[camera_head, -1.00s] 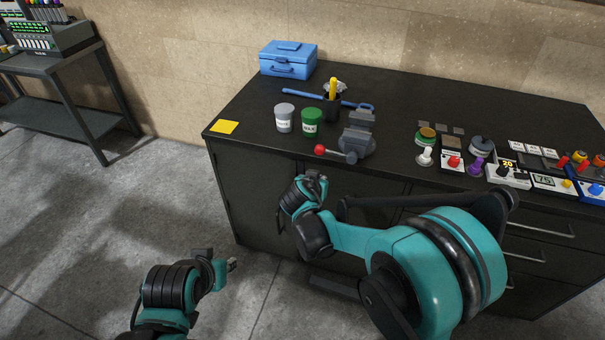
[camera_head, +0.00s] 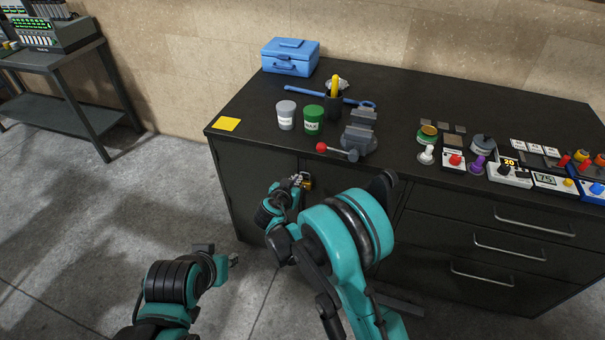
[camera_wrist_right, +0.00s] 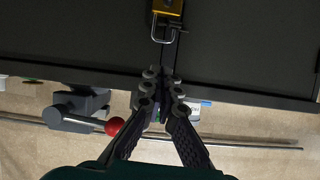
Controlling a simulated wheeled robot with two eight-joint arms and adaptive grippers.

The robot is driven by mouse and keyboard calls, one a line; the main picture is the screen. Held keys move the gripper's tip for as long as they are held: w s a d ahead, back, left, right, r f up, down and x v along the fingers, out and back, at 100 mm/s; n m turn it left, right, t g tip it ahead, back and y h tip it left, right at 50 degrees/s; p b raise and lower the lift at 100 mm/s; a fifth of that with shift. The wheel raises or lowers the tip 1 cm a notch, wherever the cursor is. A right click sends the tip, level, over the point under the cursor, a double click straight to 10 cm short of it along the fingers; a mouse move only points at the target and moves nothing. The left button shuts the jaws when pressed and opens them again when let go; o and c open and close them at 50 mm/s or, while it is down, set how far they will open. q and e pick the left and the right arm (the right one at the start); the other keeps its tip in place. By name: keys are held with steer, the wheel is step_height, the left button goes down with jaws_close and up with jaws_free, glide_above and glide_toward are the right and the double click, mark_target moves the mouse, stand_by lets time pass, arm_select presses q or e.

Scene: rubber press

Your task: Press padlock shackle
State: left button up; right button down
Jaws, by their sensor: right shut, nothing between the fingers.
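A brass padlock (camera_head: 308,182) is at the upper front of the dark cabinet, just under the worktop edge. In the right wrist view, its yellow body (camera_wrist_right: 168,7) is at the top edge, partly cut off, and its silver U-shaped shackle (camera_wrist_right: 163,36) extends toward my fingers. My right gripper (camera_head: 297,179) is beside the padlock; it also shows in the wrist view (camera_wrist_right: 163,78). Its fingertips are together and empty, a little apart from the shackle in that picture. My left gripper (camera_head: 233,259) is low over the floor, away from the cabinet; its fingers are too small to judge.
A vise (camera_head: 359,135) with a red-knobbed handle (camera_head: 322,147) stands near the worktop's front edge, above the padlock. White and green cups (camera_head: 314,120), a blue toolbox (camera_head: 291,57) and several control boxes (camera_head: 510,174) are on the worktop (camera_head: 420,98). Floor is free at left.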

steer(key=b, duration=0.3)
glide_above(304, 186)
steer(key=s, duration=0.2)
steer(key=f, duration=0.3)
steer(key=shift+s+a+f, duration=0.15)
steer(key=shift+a+f, duration=0.05)
steer(key=shift+f, duration=0.15)
steer(key=shift+x, duration=0.8)
step_height(304, 186, down, 3)
steer(key=shift+r+b, duration=0.1)
steer(key=shift+b, duration=1)
steer(key=shift+r, duration=0.1)
steer(key=v, duration=1.2)
